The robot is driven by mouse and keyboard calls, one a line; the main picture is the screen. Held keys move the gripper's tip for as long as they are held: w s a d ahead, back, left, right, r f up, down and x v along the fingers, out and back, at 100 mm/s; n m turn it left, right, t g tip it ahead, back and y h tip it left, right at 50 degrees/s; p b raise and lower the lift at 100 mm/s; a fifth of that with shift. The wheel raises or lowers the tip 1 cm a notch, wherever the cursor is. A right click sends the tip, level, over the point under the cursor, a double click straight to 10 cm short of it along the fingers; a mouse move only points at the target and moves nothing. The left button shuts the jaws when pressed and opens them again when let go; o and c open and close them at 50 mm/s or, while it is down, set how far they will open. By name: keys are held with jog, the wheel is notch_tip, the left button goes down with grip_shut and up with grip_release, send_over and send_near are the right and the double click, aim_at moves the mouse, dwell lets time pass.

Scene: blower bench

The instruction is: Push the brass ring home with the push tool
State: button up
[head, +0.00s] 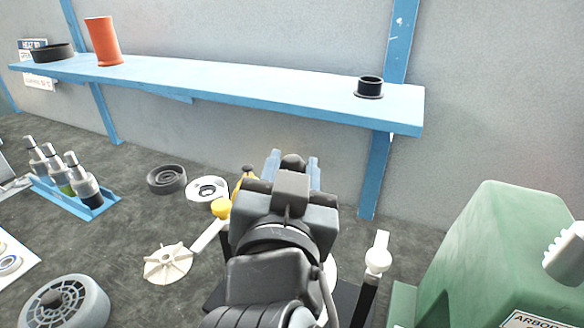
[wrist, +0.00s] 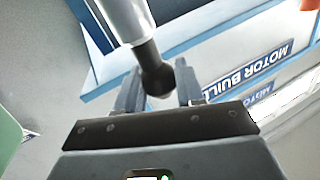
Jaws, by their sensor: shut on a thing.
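My gripper (head: 293,165) is in the middle of the head view, above the bench. In the wrist view its two blue-grey fingers (wrist: 158,86) are shut on the dark neck of the push tool (wrist: 152,62). The tool's silver cylindrical body (wrist: 124,14) runs to the top edge of that view, tilted. In the head view only a dark round end of the tool (head: 292,160) shows between the fingers. I cannot make out the brass ring in either view; my arm and gripper cover part of the bench.
A blue rack (head: 97,210) with several silver-topped tools stands at left. A cream impeller (head: 168,263), grey wheel (head: 62,303), dark ring (head: 167,179) and white ring part (head: 207,190) lie on the bench. The green press (head: 500,255) stands at right; a blue shelf (head: 240,82) runs behind.

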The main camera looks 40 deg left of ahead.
jog(key=shift+f+b, duration=1.6)
jog(key=shift+f, duration=0.55)
jog(key=shift+f+b, duration=0.7)
jog(key=shift+f, duration=0.2)
jog(key=shift+r, duration=0.1)
dwell(0.3)
jog(key=shift+r+p, duration=2.7)
jog(key=shift+r, duration=0.8)
